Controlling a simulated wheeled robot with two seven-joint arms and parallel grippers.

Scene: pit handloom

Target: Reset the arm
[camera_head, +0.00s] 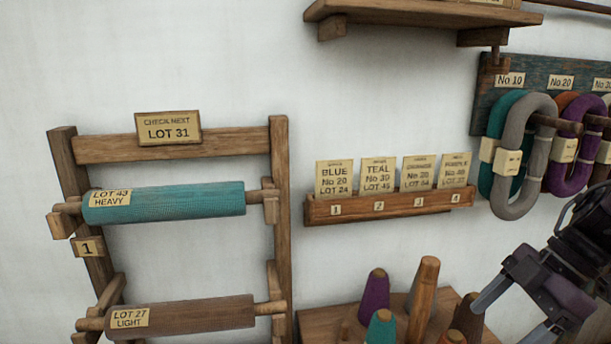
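My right gripper (502,322) comes in from the right edge at the lower right. Its two pale grey fingers are spread apart, and I see nothing held between them. It appears to the right of a wooden stand (316,322) with yarn cones, in front of the white wall. The lower fingertip is cut off by the bottom edge of the picture. My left gripper is not in view.
A wooden rack (280,200) at left holds a teal roll (190,203) and a brown roll (200,315). A card holder (390,207) is on the wall. Yarn hanks (520,190) hang from pegs at right. A shelf (400,12) juts out above.

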